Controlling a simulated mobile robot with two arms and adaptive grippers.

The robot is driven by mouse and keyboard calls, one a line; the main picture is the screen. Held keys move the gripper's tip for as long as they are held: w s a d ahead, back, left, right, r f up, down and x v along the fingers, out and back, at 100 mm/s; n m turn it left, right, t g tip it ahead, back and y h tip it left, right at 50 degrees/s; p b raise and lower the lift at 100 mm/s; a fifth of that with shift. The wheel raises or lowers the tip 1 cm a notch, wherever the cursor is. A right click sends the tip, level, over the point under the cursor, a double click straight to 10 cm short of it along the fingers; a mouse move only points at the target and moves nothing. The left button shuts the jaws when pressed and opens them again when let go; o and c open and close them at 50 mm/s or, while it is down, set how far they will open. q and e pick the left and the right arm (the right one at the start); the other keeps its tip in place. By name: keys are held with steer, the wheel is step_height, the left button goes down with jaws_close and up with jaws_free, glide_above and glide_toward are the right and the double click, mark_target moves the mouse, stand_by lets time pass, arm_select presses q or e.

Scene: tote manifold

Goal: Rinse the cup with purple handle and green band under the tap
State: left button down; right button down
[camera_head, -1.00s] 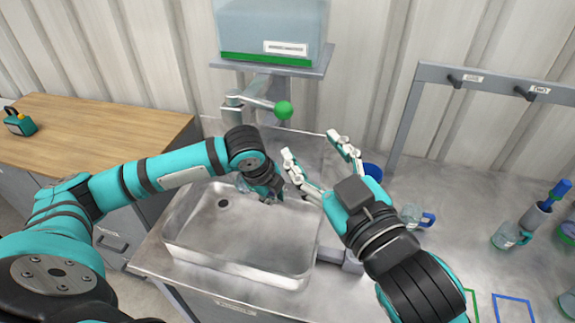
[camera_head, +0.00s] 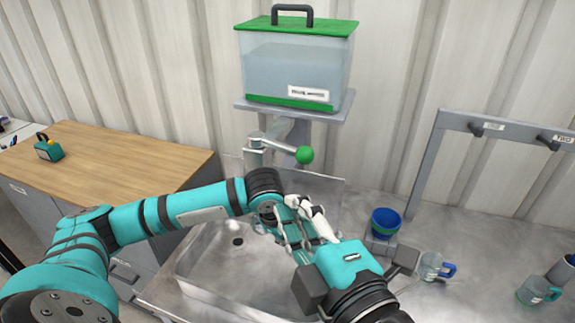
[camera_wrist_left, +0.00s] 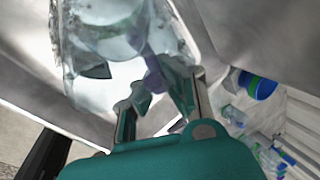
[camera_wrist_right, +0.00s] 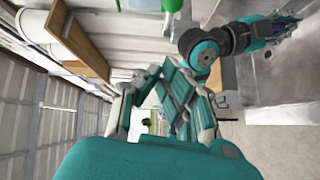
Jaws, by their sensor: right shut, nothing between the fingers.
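The clear cup (camera_wrist_left: 105,35) fills the top of the left wrist view, its purple handle (camera_wrist_left: 153,78) between the fingers of my left gripper (camera_wrist_left: 158,95), which look shut on it. Its green band is not clear. In the head view the cup is hidden behind my arms, over the sink. The tap (camera_head: 282,133) stands behind the sink, with a green ball on its lever (camera_head: 304,155). My right gripper (camera_head: 290,207) is shut and empty, below the green ball and beside my left wrist. Its closed fingers also show in the right wrist view (camera_wrist_right: 165,75).
The metal sink (camera_head: 215,290) lies under both arms. A water tank (camera_head: 295,65) stands on a shelf above the tap. Blue bowls (camera_head: 385,222) and other cups (camera_head: 432,267) stand right of the sink. A grey rack (camera_head: 420,175) rises behind them. A wooden counter (camera_head: 110,155) is at left.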

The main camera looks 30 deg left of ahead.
arm_select(q)
steer(key=shift+d, duration=0.1)
arm_select(e)
steer(key=n, duration=0.1)
glide_toward(279, 147)
steer(key=s+x, duration=0.1)
steer(key=x, duration=0.2)
steer(key=shift+w+a+r, duration=0.2)
steer(key=shift+w+a, duration=0.1)
steer(key=shift+a, duration=0.15)
steer(key=shift+a, duration=0.1)
